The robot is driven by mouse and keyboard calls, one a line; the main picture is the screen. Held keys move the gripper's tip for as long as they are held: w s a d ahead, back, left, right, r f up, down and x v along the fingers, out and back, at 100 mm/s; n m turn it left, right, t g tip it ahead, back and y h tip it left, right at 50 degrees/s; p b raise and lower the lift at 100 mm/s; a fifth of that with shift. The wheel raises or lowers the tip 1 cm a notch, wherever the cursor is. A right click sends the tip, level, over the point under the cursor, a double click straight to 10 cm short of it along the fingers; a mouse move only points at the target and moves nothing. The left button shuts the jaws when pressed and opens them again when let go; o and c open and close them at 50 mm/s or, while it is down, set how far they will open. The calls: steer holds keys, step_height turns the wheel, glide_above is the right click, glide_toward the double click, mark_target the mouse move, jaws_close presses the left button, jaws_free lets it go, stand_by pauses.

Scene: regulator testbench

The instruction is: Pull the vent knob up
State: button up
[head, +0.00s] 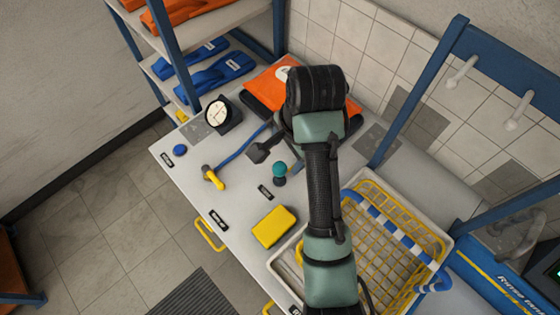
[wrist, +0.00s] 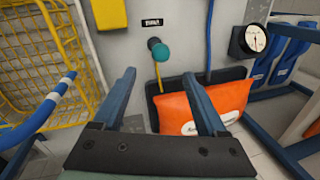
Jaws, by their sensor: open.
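The vent knob appears to be the round teal knob (head: 280,169) on a short dark stem, standing on the pale bench top beside a small black label. It also shows in the wrist view (wrist: 160,52), upper middle, just beyond the fingertips. The label's print is too small to read for certain. My gripper (wrist: 159,75) is open, with its two blue fingers spread and nothing between them. The knob lies roughly in line with the gap, apart from both fingers. In the head view my arm reaches over the bench to the right of the knob.
A yellow block (head: 274,227) and a yellow wire basket (head: 400,235) lie near my arm. A round gauge (head: 222,113), a yellow-ended lever (head: 214,178) and a blue button (head: 180,150) sit leftward. An orange bag (wrist: 205,105) lies close to the fingers.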

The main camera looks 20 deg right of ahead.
mark_target(281, 167)
steer(key=p+x, duration=0.1)
steer(key=x, duration=0.9)
steer(key=shift+w+f, duration=0.1)
steer(key=shift+f, duration=0.2)
jaws_close()
stand_by(0.9)
